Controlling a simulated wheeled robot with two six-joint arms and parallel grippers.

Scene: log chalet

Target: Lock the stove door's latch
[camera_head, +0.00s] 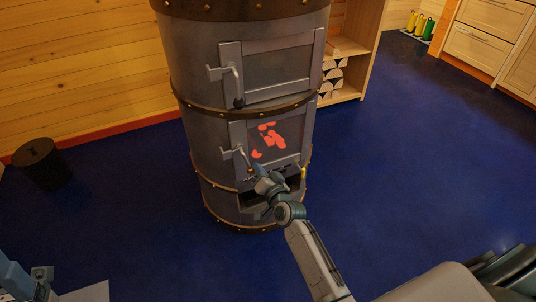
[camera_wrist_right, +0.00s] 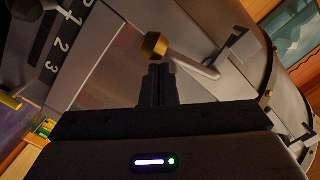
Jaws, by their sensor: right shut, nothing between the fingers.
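The lower latch handle (camera_head: 241,154) is on that door's left side and hangs down at a slant. Its brass knob (camera_wrist_right: 154,45) shows close up in the right wrist view, with the lever (camera_wrist_right: 195,67) running right. My right gripper (camera_wrist_right: 157,70) is shut and empty, its fingertips just at the knob; I cannot tell whether they touch.
The upper door (camera_head: 278,66) has a similar latch handle with a black knob (camera_head: 239,102). An open slot (camera_head: 283,191) lies below the lower door. A numbered dark plate (camera_wrist_right: 58,50) is near my right gripper. A dark bin (camera_head: 40,163) stands left; blue floor is clear at right.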

